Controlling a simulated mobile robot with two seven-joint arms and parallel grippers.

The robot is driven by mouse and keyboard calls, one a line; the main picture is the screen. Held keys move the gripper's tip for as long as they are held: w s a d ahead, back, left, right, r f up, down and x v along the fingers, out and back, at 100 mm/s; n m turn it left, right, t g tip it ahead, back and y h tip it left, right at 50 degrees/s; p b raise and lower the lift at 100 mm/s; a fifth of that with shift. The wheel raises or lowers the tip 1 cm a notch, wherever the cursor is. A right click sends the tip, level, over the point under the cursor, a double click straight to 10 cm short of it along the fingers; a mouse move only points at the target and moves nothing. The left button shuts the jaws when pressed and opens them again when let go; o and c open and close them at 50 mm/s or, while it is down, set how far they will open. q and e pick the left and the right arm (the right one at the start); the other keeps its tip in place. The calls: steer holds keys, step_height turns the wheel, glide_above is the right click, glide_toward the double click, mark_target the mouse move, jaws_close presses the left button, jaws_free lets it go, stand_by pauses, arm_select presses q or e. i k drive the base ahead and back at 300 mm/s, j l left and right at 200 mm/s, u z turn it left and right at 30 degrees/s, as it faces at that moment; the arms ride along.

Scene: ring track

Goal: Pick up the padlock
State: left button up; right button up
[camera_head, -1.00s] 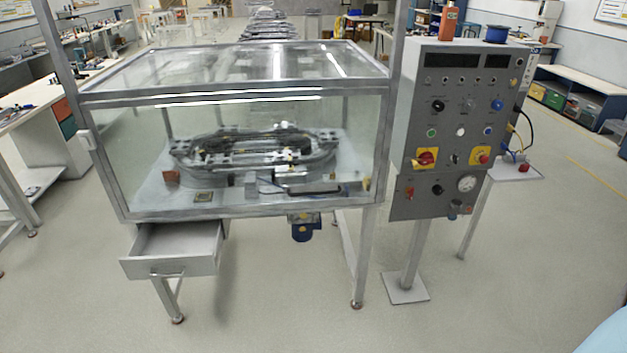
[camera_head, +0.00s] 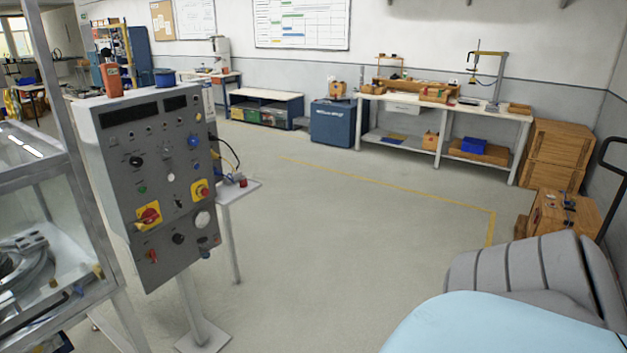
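I cannot make out a padlock for certain in the head view. The grey control panel (camera_head: 150,180) stands at the left on a post, with knobs, a gauge and red-and-yellow switches. A small shelf (camera_head: 225,194) beside it holds a small red item (camera_head: 243,183), too small to identify. An orange-red object (camera_head: 112,80) and a blue spool-like object (camera_head: 165,78) sit on top of the panel. Neither of my grippers is in view. A light blue and grey part, probably of my own body, fills the lower right corner.
The glass enclosure (camera_head: 50,240) is cut off at the left edge. Open floor (camera_head: 340,240) with a yellow line lies in the middle. A workbench (camera_head: 455,112), a blue cabinet (camera_head: 333,122) and wooden crates (camera_head: 555,155) stand at the back and right.

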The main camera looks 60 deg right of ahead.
mark_target(243, 183)
steer(key=z, duration=1.45)
steer(key=i+l+u, duration=0.15)
steer(key=i+u, duration=0.35)
steer(key=i+l+u, duration=0.25)
steer(key=u, duration=0.25)
steer(key=i+l+u, duration=0.1)
steer(key=i+l, duration=0.35)
steer(key=l, duration=0.2)
steer(key=i+l+u, duration=0.15)
steer(key=l, duration=0.2)
steer(key=i, duration=0.05)
